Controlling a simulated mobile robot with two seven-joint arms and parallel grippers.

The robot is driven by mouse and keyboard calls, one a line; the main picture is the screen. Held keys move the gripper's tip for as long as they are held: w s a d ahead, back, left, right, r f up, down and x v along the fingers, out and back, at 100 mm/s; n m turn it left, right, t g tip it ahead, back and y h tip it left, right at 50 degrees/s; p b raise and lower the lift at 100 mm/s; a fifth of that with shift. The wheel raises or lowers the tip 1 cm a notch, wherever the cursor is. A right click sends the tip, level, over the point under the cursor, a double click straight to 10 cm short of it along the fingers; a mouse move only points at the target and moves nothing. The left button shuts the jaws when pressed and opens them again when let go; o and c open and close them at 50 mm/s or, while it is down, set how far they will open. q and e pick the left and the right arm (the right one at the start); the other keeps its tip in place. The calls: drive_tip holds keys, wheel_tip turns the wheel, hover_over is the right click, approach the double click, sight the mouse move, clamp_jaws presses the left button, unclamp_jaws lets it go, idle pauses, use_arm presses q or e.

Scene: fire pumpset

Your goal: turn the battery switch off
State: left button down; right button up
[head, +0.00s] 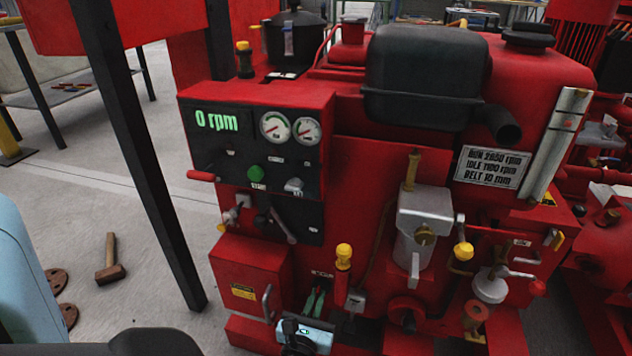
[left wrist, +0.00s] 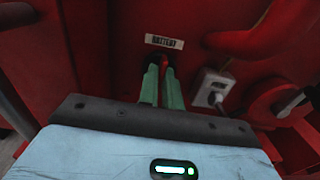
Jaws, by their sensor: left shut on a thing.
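The battery switch (left wrist: 163,63) shows in the left wrist view as a small red piece between my fingertips, below a white BATTERY label (left wrist: 164,41). My left gripper (left wrist: 160,72) has green fingers shut on the switch; the fingertips hide most of it, and I cannot tell its exact angle. In the head view my left gripper (head: 317,293) reaches up from the bottom edge to the low front of the red pumpset (head: 250,258), just under the small label (head: 322,274). The switch itself is hidden there. My right gripper is not in view.
A yellow-topped knob (head: 343,252) stands close above and right of the gripper. A grey box (head: 355,301) sits just right of it, also in the left wrist view (left wrist: 210,88). The panel (head: 265,150) reads 0 rpm. A hammer (head: 110,262) lies on the floor at left.

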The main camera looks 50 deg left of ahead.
use_arm(q)
drive_tip(key=m+p, duration=0.2)
drive_tip(key=m, duration=0.3)
drive_tip(key=m+p, duration=0.2)
drive_tip(key=m, duration=0.4)
drive_tip(key=m+p, duration=0.2)
drive_tip(key=m, duration=0.4)
drive_tip(key=shift+w+d+f+p, duration=0.15)
drive_tip(key=shift+d+f+p, duration=0.1)
drive_tip(key=shift+f+p, duration=0.1)
drive_tip(key=shift+m, duration=0.4)
drive_tip(key=c, duration=1.6)
unclamp_jaws()
